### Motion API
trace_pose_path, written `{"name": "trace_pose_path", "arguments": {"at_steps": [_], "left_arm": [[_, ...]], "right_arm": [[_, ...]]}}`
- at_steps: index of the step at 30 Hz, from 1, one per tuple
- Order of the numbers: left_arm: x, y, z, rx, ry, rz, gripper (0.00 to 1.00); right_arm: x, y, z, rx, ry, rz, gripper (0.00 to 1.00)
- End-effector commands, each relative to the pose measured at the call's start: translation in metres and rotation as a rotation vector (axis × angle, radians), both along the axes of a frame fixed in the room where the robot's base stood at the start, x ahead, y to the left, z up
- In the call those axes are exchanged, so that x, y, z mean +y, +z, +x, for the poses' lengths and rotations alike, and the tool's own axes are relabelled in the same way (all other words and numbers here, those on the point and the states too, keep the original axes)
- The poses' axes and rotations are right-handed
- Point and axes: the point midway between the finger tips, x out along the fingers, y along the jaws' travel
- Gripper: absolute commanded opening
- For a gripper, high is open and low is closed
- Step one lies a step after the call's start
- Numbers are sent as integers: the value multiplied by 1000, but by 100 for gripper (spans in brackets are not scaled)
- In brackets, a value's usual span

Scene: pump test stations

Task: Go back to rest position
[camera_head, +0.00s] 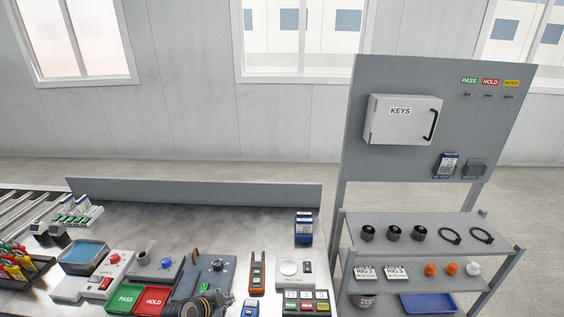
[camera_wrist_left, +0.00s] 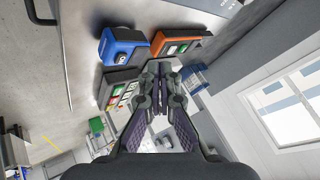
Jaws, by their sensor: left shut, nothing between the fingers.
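My left gripper (camera_wrist_left: 160,90) shows in the left wrist view with its dark fingers together and nothing between them. In the head view a dark part of it (camera_head: 208,300) shows low in the picture, in front of the grey plate on the bench. In the wrist view the fingertips overlap the bench items in the picture, close to an orange device (camera_wrist_left: 178,42) and a blue device (camera_wrist_left: 122,48). I cannot tell the exact height above the bench. My right gripper does not show in either view.
The bench holds a green PASS tray (camera_head: 124,299), a red HOLD tray (camera_head: 154,301), an orange meter (camera_head: 257,272) and a dark blue box (camera_head: 303,229). A shelf stand (camera_head: 432,225) with a KEYS cabinet (camera_head: 402,121) stands right. The bench's back middle is clear.

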Motion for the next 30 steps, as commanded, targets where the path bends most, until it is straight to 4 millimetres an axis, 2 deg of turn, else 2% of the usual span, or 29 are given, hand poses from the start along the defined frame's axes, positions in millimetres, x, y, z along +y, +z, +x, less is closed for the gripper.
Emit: {"name": "trace_pose_path", "arguments": {"at_steps": [4, 8, 14, 21, 30], "left_arm": [[5, 1, -26, 75, 74, -27, 0], [11, 4, -53, 151, 162, -53, 0], [24, 14, -100, 270, 341, -89, 0], [43, 34, -158, 384, 598, -122, 0], [65, 68, -223, 462, 937, -165, 0]], "right_arm": [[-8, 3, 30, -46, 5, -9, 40], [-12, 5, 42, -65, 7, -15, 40], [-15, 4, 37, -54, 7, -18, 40], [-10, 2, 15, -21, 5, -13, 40], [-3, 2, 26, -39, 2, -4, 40]]}}
